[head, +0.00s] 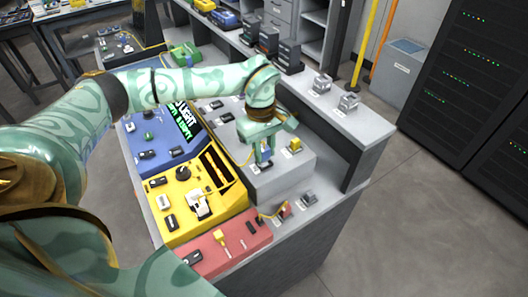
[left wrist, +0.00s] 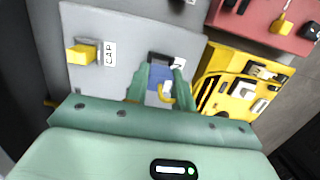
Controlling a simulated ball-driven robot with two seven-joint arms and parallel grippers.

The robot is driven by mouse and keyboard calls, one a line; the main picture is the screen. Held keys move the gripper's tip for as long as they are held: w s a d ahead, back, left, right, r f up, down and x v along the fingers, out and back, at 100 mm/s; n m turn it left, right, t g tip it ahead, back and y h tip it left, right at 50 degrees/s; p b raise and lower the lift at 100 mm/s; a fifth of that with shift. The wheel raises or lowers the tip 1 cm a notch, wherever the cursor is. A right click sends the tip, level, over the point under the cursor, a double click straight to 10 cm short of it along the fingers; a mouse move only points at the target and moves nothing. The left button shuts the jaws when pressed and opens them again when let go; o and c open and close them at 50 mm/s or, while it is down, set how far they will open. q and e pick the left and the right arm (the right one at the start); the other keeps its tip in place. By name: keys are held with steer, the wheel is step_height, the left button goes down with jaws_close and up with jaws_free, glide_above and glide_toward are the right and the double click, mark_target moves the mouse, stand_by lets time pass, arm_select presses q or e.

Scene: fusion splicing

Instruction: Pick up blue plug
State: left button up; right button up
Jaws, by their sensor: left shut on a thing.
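The blue plug (left wrist: 157,85) sits between the fingers of my left gripper in the left wrist view. My left gripper (left wrist: 158,88) is shut on it, with one green finger on each side. The plug is at a black socket (left wrist: 160,58) on the grey panel; I cannot tell how deep it sits. A yellow cable piece (left wrist: 165,97) shows at the plug. In the head view my left gripper (head: 262,160) points down over the grey block (head: 283,179), and its fingers mostly hide the plug. My right gripper is not in view.
A yellow cap (left wrist: 82,54) stands beside the gripper, labelled CAP. The yellow panel (head: 183,221) and red panel (head: 222,248) lie nearer, and the blue panel (head: 165,165) is to the left. A raised grey shelf (head: 345,125) is behind at right.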

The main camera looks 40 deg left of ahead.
arm_select(q)
steer(key=s+a+r+p, duration=0.3)
steer(key=s+a+r, duration=0.2)
steer(key=a+r, duration=0.6)
steer(key=shift+s+a+r+p, duration=0.2)
steer(key=shift+a+p, duration=0.1)
steer(key=shift+a, duration=0.7)
